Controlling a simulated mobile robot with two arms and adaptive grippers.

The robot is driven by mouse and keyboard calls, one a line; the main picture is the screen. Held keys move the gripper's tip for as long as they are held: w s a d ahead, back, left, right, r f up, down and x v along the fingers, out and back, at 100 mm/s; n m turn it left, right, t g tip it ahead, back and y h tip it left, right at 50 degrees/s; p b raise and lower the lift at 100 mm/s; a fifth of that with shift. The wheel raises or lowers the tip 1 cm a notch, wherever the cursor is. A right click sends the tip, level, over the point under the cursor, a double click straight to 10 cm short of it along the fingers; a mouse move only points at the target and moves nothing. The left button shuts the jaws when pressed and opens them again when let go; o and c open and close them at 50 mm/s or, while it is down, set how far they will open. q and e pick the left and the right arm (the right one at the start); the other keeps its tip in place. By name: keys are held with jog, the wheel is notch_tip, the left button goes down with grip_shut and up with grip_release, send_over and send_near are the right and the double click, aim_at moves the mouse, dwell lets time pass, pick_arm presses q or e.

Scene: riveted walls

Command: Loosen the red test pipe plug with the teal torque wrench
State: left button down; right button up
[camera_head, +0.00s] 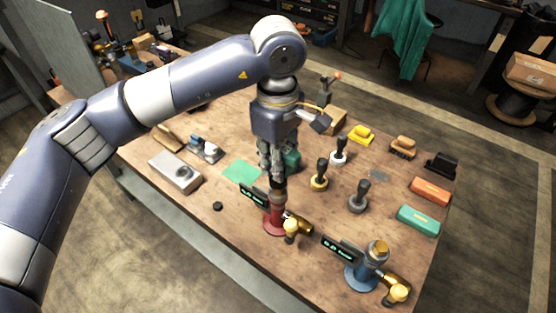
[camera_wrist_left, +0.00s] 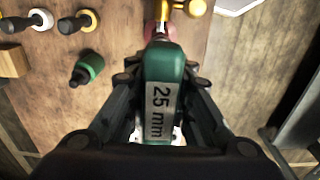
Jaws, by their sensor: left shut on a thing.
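My left gripper (camera_head: 277,180) points down over the red test pipe (camera_head: 274,222). The fingers hide most of the wrench in the head view. Its lower end meets the top of the red pipe, and the plug there is hidden. I cannot tell how fully the wrench sits on it. A small black display (camera_head: 254,195) with green digits is beside the pipe. My right gripper is not in view.
A blue test pipe (camera_head: 364,277) with its own display (camera_head: 342,248) stands at the near right. Yellow (camera_head: 319,178), white (camera_head: 338,155) and grey (camera_head: 358,203) tools stand to the right. A green tool (camera_wrist_left: 88,68) stands close by. A green mat (camera_head: 241,172) lies left of the gripper.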

pick_arm(q)
jog(key=shift+f, duration=0.1)
jog(key=shift+f+b, duration=1.1)
jog(key=shift+b, duration=0.15)
jog(key=shift+r, duration=0.1)
jog(key=shift+b, duration=0.4)
dwell(0.6)
jog(key=shift+f, duration=0.2)
jog(key=shift+n, duration=0.3)
jog(key=n+b, duration=0.1)
jog(key=n, duration=0.2)
jog(key=shift+f+b, duration=0.1)
jog(key=shift+b, duration=0.3)
jog(key=shift+n, duration=0.7)
